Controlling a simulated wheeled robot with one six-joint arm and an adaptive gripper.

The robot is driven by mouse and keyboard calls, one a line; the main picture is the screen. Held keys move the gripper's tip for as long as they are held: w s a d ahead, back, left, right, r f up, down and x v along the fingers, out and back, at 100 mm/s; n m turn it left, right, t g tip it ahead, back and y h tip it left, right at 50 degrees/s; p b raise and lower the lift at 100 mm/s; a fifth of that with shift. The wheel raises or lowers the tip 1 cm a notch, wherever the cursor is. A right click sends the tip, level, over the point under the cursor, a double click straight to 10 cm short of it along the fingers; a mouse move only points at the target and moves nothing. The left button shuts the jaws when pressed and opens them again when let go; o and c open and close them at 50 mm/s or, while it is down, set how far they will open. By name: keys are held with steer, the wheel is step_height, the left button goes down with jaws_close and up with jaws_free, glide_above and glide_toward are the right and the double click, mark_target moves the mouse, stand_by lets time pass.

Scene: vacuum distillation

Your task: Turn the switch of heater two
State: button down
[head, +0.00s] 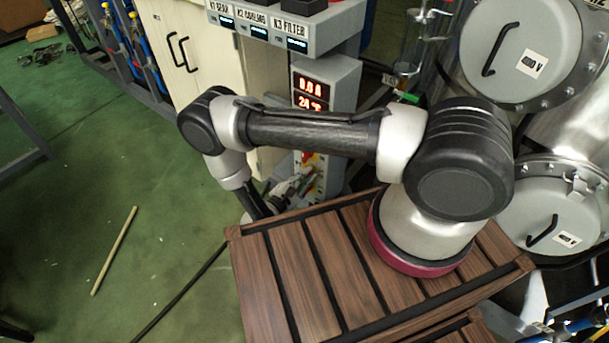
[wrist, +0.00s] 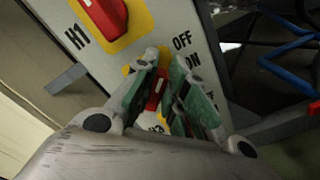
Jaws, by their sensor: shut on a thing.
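In the wrist view, my gripper (wrist: 164,72) has its green-padded fingers closed around a red switch knob (wrist: 155,90) on a yellow plate. The label under that knob starts with H, and its number is partly covered by my gripper. Above it on the same grey panel (wrist: 180,18) is a larger-looking red switch (wrist: 103,17) marked H1. OFF and ON are printed to the right of the held knob. In the head view, my gripper (head: 290,190) is at the lower front of the grey control column (head: 345,85); the held knob is hidden there.
Red displays (head: 311,92) sit higher on the column, below a shelf of labelled units (head: 285,32). Large metal vessels (head: 535,50) stand at right. A slatted wooden surface (head: 290,270) lies under my arm. Blue tubing (wrist: 290,50) shows right of the panel.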

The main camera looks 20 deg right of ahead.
steer(key=m, duration=0.4)
steer(key=shift+s+d+f+m, duration=0.1)
steer(key=shift+s+f+m, duration=0.1)
steer(key=shift+f+m, duration=0.15)
steer(key=m, duration=0.4)
steer(key=shift+f, duration=0.35)
steer(key=c, duration=1.5)
jaws_free()
steer(key=shift+o, duration=0.2)
steer(key=v, duration=0.7)
steer(key=shift+s, duration=0.2)
